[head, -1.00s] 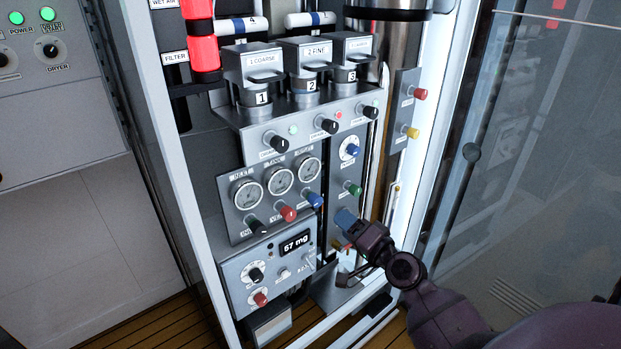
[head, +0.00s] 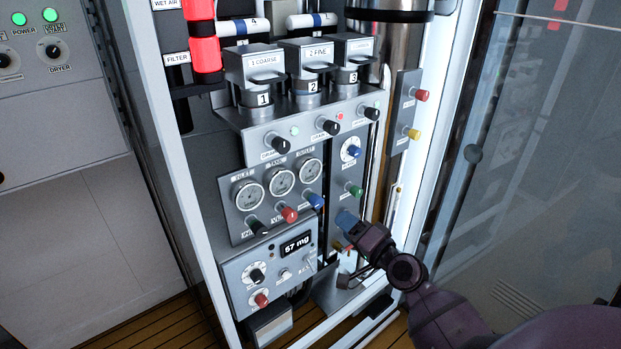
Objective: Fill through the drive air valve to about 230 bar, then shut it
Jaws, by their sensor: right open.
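The labels are too small to read, so I cannot tell which knob is the drive air valve. Three round gauges (head: 282,181) sit to the left, above a black knob (head: 257,227), a red knob (head: 289,215) and a blue knob (head: 315,201). Their needles are not readable. My left gripper is not in view.
A lower box (head: 268,268) displays "57 mg". Three numbered canisters (head: 307,88) stand above the gauges. A side plate (head: 405,112) with red and yellow knobs is at the right. The white cabinet frame (head: 427,150) and a glass door (head: 530,190) bound the right side.

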